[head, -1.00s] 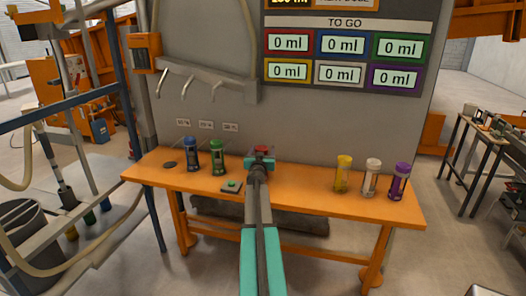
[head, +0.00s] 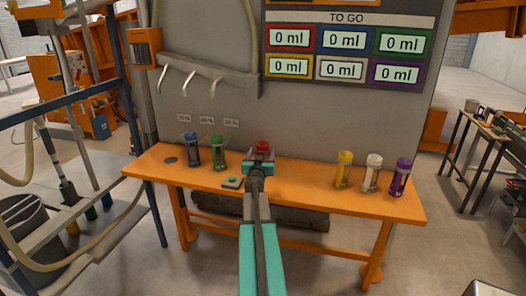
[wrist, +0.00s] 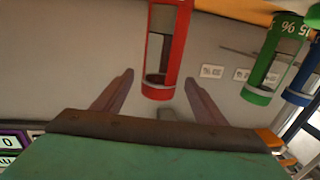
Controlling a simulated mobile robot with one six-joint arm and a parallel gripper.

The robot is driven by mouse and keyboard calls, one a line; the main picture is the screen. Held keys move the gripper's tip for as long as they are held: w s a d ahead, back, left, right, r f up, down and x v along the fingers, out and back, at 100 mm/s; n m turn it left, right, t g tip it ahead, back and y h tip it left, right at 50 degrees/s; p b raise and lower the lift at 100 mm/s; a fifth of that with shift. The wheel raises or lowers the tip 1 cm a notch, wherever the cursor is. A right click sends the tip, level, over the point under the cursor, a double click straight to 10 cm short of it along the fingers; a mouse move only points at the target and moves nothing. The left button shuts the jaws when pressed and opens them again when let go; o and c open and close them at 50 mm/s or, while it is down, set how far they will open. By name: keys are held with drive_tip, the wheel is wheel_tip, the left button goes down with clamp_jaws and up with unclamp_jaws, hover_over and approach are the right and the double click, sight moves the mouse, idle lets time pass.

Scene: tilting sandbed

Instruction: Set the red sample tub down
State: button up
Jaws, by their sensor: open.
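The red tub (head: 263,147) is upright at the orange table (head: 300,180), just beyond my gripper (head: 258,166), which hides its lower part in the head view. In the wrist view, which is upside down, the red tub (wrist: 178,50) shows a clear window and runs out of the top edge. My gripper (wrist: 158,92) is open there, with one finger on each side of the tub's line and gaps between. The tub's foot is not visible, so its contact with the table cannot be seen.
Left of my gripper stand a blue tub (head: 193,150) and a green tub (head: 219,153), with a small green-topped pad (head: 232,181) close by. To the right are yellow (head: 343,170), white (head: 371,175) and purple (head: 399,177) tubs. The table between is clear.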

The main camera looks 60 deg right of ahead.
drive_tip(key=shift+v, duration=2.35)
